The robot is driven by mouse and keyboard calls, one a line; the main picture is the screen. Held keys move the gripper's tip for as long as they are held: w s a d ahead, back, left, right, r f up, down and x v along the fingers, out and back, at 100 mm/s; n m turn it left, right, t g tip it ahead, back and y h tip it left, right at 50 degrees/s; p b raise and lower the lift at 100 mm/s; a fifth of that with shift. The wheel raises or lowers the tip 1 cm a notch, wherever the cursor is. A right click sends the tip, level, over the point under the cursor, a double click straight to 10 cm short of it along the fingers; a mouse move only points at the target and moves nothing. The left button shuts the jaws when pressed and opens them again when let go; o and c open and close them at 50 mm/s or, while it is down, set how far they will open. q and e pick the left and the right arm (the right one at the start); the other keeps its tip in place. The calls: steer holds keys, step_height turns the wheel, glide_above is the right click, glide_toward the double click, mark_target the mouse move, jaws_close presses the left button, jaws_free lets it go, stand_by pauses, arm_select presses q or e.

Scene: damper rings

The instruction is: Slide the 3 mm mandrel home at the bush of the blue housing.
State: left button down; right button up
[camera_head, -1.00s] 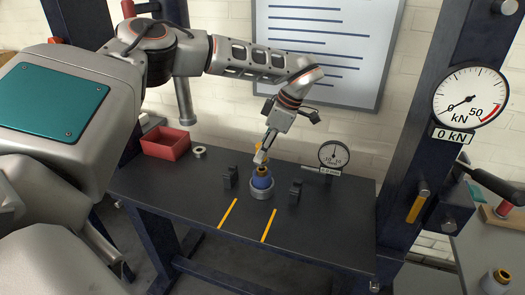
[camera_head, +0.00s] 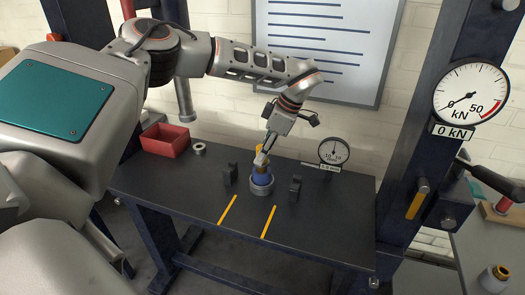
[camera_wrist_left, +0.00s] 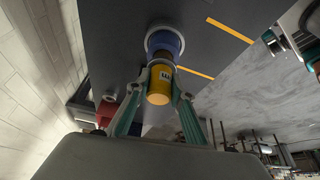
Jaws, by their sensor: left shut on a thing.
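The blue housing (camera_head: 264,180) stands upright in a grey ring-shaped base (camera_head: 263,190) on the dark bench. It also shows in the left wrist view (camera_wrist_left: 164,42). The mandrel has a yellow handle (camera_wrist_left: 160,86) with a small white label. My left gripper (camera_head: 262,161) is shut on the mandrel right above the housing; both fingers flank the yellow handle in the wrist view. The mandrel looks in line with the housing. A brown part, perhaps the bush, shows between gripper and housing; how deep the mandrel sits is hidden. My right gripper is not in view.
Two small black blocks (camera_head: 230,174) (camera_head: 295,188) stand either side of the housing. A dial gauge (camera_head: 333,151) stands behind to the right. A red bin (camera_head: 166,140) and a metal ring (camera_head: 199,149) are at the back left. The bench front has yellow stripes (camera_head: 268,222).

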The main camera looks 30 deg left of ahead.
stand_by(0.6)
arm_select(q)
steer(key=shift+f, duration=0.2)
steer(key=c, duration=1.7)
jaws_free()
steer(key=shift+f, duration=0.1)
steer(key=v, duration=1.2)
